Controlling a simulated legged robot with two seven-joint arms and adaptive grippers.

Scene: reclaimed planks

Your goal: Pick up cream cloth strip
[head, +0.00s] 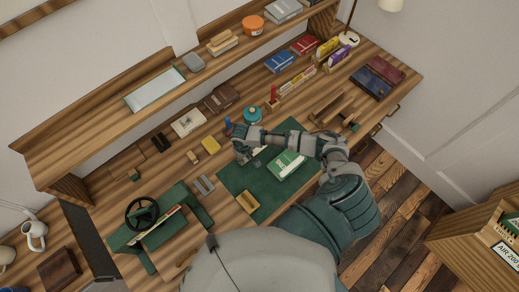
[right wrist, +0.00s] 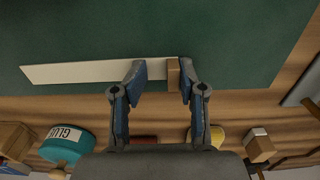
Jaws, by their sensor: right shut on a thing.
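The cream cloth strip (right wrist: 80,72) lies long and narrow across the right wrist view, over the green mat. Its right end is between the two fingers of my right gripper (right wrist: 162,82), which is shut on it. A small brown block (right wrist: 173,74) shows at that end, beside the right finger. In the head view my right gripper (head: 243,152) is low over the upper left part of the mat (head: 235,180), and its arm hides much of the strip. I cannot tell whether the strip is clear of the mat. My left gripper is not in view.
A teal glue pot (right wrist: 68,143) and a yellow item (head: 210,145) are close to the gripper. A green and white book (head: 287,165) lies on the mat under my arm. A green stand (head: 160,225) is at the left. A shelf (head: 110,118) runs along the back.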

